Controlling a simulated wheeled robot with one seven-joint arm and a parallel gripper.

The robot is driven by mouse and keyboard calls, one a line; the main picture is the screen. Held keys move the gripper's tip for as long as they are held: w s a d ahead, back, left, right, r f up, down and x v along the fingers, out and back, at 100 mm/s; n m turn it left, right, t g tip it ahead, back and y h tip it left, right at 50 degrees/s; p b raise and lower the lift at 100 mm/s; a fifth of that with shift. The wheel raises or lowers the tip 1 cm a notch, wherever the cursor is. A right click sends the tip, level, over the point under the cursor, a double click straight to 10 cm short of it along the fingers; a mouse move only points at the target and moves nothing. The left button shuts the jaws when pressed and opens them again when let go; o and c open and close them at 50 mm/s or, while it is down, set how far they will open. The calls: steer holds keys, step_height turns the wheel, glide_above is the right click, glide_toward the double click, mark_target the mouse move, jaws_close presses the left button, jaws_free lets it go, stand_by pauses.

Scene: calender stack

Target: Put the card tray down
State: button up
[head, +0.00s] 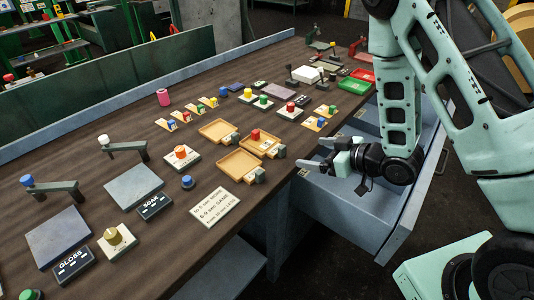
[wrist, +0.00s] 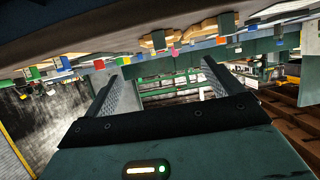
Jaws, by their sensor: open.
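Three shallow tan wooden trays lie on the dark brown bench: one towards the back (head: 217,130), one at the right (head: 270,148) with a red-topped piece at it, and one near the front edge (head: 238,164). I cannot tell which is the card tray. Each has a small grey-and-tan piece at its right end. My gripper (head: 312,155) is open, just off the bench's front edge, right of the trays and apart from them. In the wrist view my gripper (wrist: 164,62) shows its two fingers wide apart with nothing between them.
An open blue-grey drawer (head: 400,238) juts out below my gripper. A cream note card (head: 215,208), a SOAK block (head: 154,206) and a red-orange button block (head: 182,157) lie left of the trays. Green and red trays (head: 354,86) lie farther right. The bench is crowded.

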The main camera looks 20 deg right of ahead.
mark_target(284, 148)
steer(key=shift+w+a+f+b, duration=0.3)
steer(key=shift+w+f+b, duration=0.2)
steer(key=shift+b, duration=2.25)
steer(key=b, duration=0.3)
steer(key=shift+a+f, duration=0.1)
steer(key=x, duration=0.6)
steer(key=shift+a+r, duration=0.1)
steer(key=shift+r, duration=0.2)
steer(key=shift+p+x, duration=0.6)
steer(key=shift+x, duration=2.55)
steer(key=shift+r, duration=0.1)
steer(key=c, duration=0.7)
steer(key=shift+r, duration=0.15)
